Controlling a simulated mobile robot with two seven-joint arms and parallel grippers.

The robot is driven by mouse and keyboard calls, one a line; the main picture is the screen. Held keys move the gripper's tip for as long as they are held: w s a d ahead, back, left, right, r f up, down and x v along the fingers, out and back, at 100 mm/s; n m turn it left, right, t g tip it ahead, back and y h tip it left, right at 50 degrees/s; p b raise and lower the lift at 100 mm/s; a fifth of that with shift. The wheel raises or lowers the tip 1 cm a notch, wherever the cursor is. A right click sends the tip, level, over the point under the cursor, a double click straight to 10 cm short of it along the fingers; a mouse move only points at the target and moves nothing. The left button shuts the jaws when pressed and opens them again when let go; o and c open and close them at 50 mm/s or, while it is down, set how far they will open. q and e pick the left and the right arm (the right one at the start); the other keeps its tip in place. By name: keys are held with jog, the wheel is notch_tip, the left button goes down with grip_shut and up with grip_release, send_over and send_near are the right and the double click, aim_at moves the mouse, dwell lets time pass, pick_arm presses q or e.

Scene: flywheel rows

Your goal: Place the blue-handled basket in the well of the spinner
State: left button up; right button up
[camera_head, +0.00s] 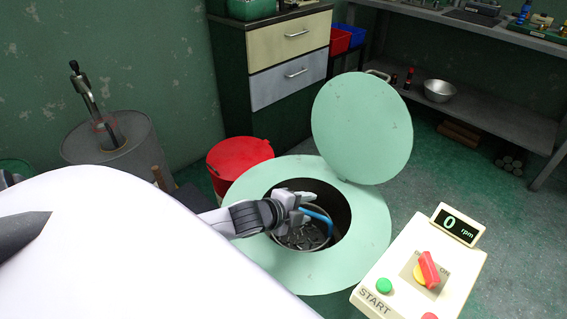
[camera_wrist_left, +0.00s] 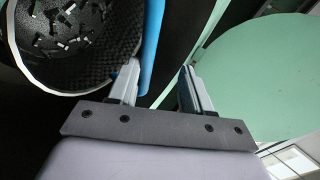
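The spinner is a pale green round drum (camera_head: 358,259) with a dark well in its top. Its round lid (camera_head: 362,130) stands raised behind it. The basket (camera_head: 303,240), with small metal parts inside, is within the well opening; how deep it rests I cannot tell. Its blue handle (camera_head: 318,219) stands up. The basket (camera_wrist_left: 118,70) fills the upper left of the left wrist view. My left gripper (camera_head: 303,205) is over the well at the handle. Its fingers (camera_wrist_left: 162,80) are apart, with the blue handle (camera_wrist_left: 152,45) beside the left finger. My right gripper is not in view.
A cream control box (camera_head: 405,272) with a red switch, a green START button and a display reading 0 rpm stands at the right front. A red bucket (camera_head: 238,156) is behind left of the spinner. A drawer cabinet (camera_head: 275,80) and a grey drum (camera_head: 110,145) stand further back.

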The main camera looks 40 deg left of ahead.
pick_arm(q)
jog(key=p+v, duration=0.1)
jog(key=v, duration=0.9)
jog(key=shift+r, duration=0.2)
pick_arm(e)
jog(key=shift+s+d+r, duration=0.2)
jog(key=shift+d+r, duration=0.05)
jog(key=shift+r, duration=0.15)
pick_arm(q)
jog(key=shift+s, duration=0.1)
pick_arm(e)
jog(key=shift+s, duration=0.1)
